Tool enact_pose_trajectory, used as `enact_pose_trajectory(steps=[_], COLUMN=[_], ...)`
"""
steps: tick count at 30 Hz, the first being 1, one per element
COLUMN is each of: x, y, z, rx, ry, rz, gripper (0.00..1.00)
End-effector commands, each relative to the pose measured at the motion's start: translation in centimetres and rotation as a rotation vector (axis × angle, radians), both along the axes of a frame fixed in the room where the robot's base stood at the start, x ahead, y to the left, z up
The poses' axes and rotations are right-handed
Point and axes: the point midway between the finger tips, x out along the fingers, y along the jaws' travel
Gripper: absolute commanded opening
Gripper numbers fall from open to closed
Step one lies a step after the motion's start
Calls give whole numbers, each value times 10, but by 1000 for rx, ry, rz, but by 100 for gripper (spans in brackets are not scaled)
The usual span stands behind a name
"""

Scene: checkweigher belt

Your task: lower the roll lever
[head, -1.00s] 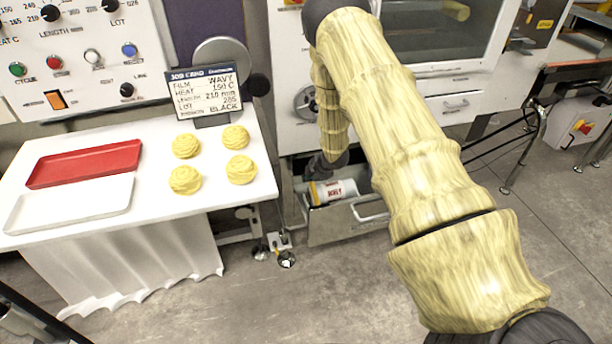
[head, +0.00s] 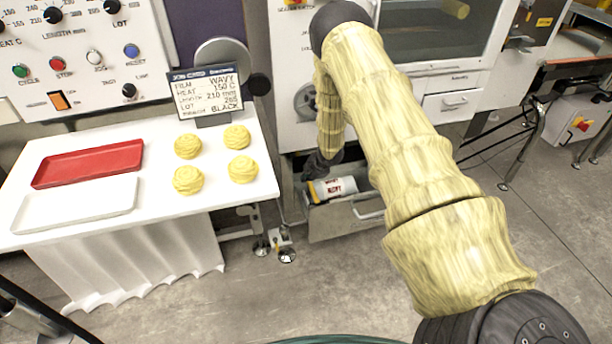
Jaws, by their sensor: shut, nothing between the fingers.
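I cannot make out the roll lever for certain in the head view. A grey round fitting (head: 305,103) shows on the white machine front (head: 288,60), partly behind my arm. My gripper (head: 316,168) is small and dark at the end of my yellow arm. It points down over the open drawer (head: 345,222) low on the machine. It looks shut and empty, and its fingertips are hard to see. A white roll or can with red lettering (head: 338,187) lies in the drawer just below it. I cannot tell whether they touch.
A white-clothed table (head: 225,192) at left holds a red tray (head: 88,163), a white tray (head: 75,204) and several yellow nests (head: 242,169). A job card (head: 209,94) reading WAVY, 150 C, 210 mm, BLACK stands behind them. The floor in front is clear.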

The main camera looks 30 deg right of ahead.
Motion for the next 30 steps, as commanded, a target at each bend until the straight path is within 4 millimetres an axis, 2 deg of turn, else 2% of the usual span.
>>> enact_pose_trajectory(steps=[10,30], x=[5,5], y=[-4,-3], z=[-16,-17], rx=[0,1], ry=[-1,0], rz=[-3,-2], gripper=[0,0])
